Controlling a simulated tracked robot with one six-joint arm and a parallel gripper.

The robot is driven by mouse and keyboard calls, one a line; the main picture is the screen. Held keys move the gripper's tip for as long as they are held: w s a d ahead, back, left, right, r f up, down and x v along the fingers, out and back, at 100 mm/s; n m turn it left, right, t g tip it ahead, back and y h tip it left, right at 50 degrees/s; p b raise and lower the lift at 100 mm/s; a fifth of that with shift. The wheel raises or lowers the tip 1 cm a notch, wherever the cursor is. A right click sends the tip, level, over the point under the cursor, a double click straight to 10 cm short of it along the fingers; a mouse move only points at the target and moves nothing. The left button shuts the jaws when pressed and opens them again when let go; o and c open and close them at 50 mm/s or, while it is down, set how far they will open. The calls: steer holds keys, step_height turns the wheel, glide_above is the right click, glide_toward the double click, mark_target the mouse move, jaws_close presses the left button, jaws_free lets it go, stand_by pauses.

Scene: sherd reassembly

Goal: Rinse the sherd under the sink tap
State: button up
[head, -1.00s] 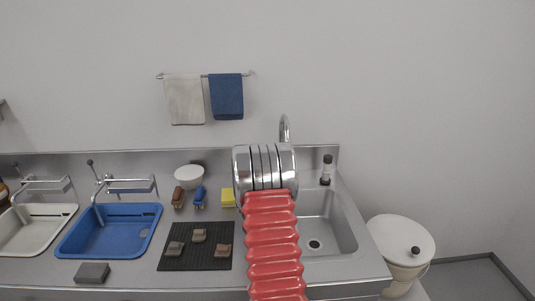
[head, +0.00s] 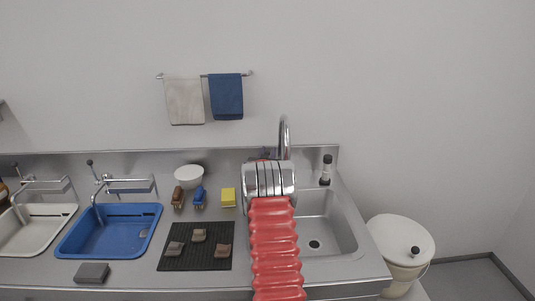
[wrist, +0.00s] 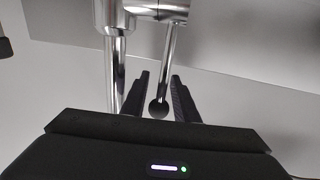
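The chrome tap (head: 284,132) rises behind the steel sink (head: 340,225), partly hidden by my arm. In the wrist view the tap's pipe (wrist: 115,70) stands left of my gripper. A thin chrome lever (wrist: 168,50) with a dark ball end (wrist: 158,109) hangs between the fingers. My gripper (wrist: 160,90) is open, with gaps beside the ball; contact cannot be told. No sherd shows between the fingers. Three brownish sherds lie on the dark mat (head: 170,262): one at left (head: 175,248), one at the back (head: 198,235), one at right (head: 222,251).
A blue basin (head: 75,240) and a white basin (head: 22,240) are at left. Two brushes (head: 188,197), a white bowl (head: 189,177) and a yellow sponge (head: 228,197) stand behind the mat. A grey block (head: 92,272) lies at the front. A dark-capped bottle (head: 326,170) stands right of the tap.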

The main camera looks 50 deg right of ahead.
steer(key=shift+d, duration=0.1)
jaws_close()
stand_by(0.3)
